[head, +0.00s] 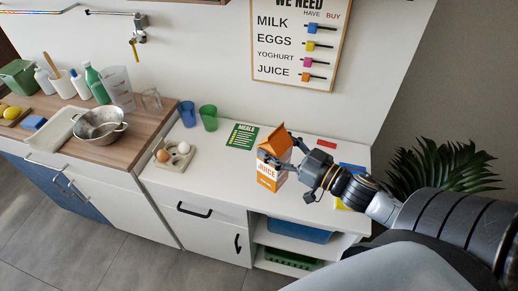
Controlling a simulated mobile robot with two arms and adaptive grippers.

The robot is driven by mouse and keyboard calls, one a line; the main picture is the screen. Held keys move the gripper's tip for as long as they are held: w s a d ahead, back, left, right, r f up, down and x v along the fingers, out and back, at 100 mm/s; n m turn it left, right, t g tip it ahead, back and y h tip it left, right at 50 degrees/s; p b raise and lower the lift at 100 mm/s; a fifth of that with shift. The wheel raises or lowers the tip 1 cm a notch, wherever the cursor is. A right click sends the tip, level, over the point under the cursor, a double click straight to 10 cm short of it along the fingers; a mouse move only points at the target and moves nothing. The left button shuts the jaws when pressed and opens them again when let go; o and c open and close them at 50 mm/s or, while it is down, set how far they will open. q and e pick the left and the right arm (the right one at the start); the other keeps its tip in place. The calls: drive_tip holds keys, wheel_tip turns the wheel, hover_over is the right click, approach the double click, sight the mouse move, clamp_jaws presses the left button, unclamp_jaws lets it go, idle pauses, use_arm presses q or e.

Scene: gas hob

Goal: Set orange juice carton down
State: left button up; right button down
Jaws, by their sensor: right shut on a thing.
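The orange and white juice carton (268,176) is upright at the white counter (219,168), near its front edge. I cannot tell whether its base touches the counter top. My right gripper (281,153) comes in from the right and is shut on the carton's upper part, below its orange gabled top. Part of the carton's right side is hidden by the fingers. My left gripper is not in view.
An egg holder (180,164) with eggs stands left of the carton. A green meals booklet (242,136), blue cup (187,113) and green cup (208,117) are behind. Red, blue and yellow flat items lie around my right wrist. Bare counter shows between eggs and carton.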

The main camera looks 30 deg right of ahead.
drive_tip(key=w+d+f+p, duration=0.1)
drive_tip(key=w+f, duration=0.8)
drive_tip(key=f, duration=0.1)
drive_tip(key=shift+w+d+f, duration=0.2)
drive_tip(key=shift+d+f, duration=0.1)
drive_tip(key=shift+d, duration=0.1)
drive_tip(key=shift+f, duration=0.15)
drive_tip(key=shift+c, duration=1.7)
unclamp_jaws()
drive_tip(key=shift+s, duration=0.1)
drive_tip(key=b+v, duration=0.2)
drive_tip(key=v, duration=1)
